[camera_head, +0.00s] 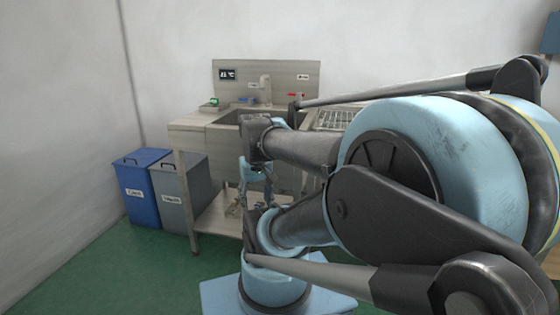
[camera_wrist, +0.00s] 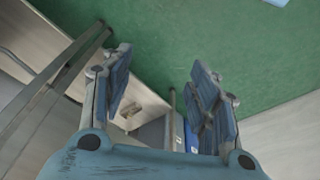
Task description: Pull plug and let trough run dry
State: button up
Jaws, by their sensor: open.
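The metal sink unit (camera_head: 190,132) with its trough (camera_head: 232,117) stands against the back wall in the head view. A faucet (camera_head: 265,88) rises behind the trough. The plug is not visible; the trough's inside is mostly hidden by its rim and my arm. My gripper (camera_wrist: 163,75) is open and empty in the wrist view, its two blue fingers apart with green floor between them. In the head view my gripper (camera_head: 254,172) hangs in front of the sink unit, partly hidden by my arm.
A blue bin (camera_head: 138,190) and a grey bin (camera_head: 176,200) stand left of the sink. A drain rack (camera_head: 332,120) is at the trough's right. A lower shelf (camera_head: 218,217) runs beneath. Green floor (camera_head: 95,265) is clear at front left.

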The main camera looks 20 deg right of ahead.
jog(key=w+d+r+g, duration=0.2)
jog(key=w+d+r, duration=0.2)
jog(key=w+r, duration=0.95)
jog(key=w+d+r+g, duration=0.1)
jog(key=w+d, duration=0.3)
jog(key=w, duration=0.7)
jog(key=w+d+n+g, duration=0.1)
jog(key=w+d, duration=0.3)
jog(key=w, duration=0.6)
jog(key=w+d+r+g, duration=0.1)
jog(key=w+d, duration=0.4)
jog(key=w, duration=0.6)
jog(key=w+d+f+g, duration=0.2)
jog(key=w+d+f, duration=0.7)
jog(key=w+f, duration=0.25)
jog(key=shift+n+h, duration=0.3)
jog(key=shift+n, duration=0.1)
jog(key=x, duration=1.6)
jog(key=shift+w+f, duration=0.15)
jog(key=shift+w, duration=0.2)
